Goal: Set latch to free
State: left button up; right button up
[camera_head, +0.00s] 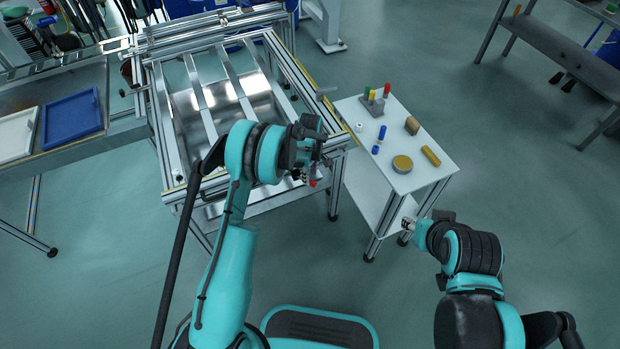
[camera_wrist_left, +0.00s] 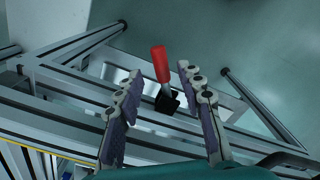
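The latch (camera_wrist_left: 160,64) has a red handle on a short metal stem and a black base, mounted on the metal frame (camera_wrist_left: 75,90). In the left wrist view its handle points up and leans slightly left. Its red tip also shows in the head view (camera_head: 312,183), just below my left gripper (camera_head: 303,174). In the left wrist view my left gripper (camera_wrist_left: 159,75) is open, with one finger on each side of the latch and gaps between. My right gripper (camera_head: 408,223) is low beside the white side table, away from the latch; its fingers are too small to read.
The white side table (camera_head: 405,185) right of the fixture holds coloured pegs (camera_head: 373,95), a round tan disc (camera_head: 402,164) and small blocks. A blue tray (camera_head: 70,118) lies on the left bench. Open floor lies right of the side table.

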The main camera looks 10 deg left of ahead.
pick_arm(q)
notch_tip(320, 180, up, 9)
dwell(0.7)
jog(key=s+a+r+m+t, duration=0.25)
jog(key=s+r, duration=0.25)
jog(key=r, duration=0.4)
jog(key=s+a+r+m+t, duration=0.1)
jog(key=s+r+m, duration=0.2)
jog(key=s+r, duration=0.45)
jog(key=s+a+r+m+t, duration=0.1)
jog(key=s+m, duration=0.3)
jog(key=s, duration=0.4)
jog(key=s+a+r+m+t, duration=0.1)
jog(key=s+r+m+t, duration=0.1)
jog(key=s, duration=0.7)
jog(key=shift+s+a+r+m+t, duration=0.15)
jog(key=shift+s+r+m+t, duration=0.25)
jog(key=shift+m, duration=0.85)
jog(key=shift+w+r, duration=0.1)
jog(key=shift+w, duration=0.1)
jog(key=shift+c, duration=0.5)
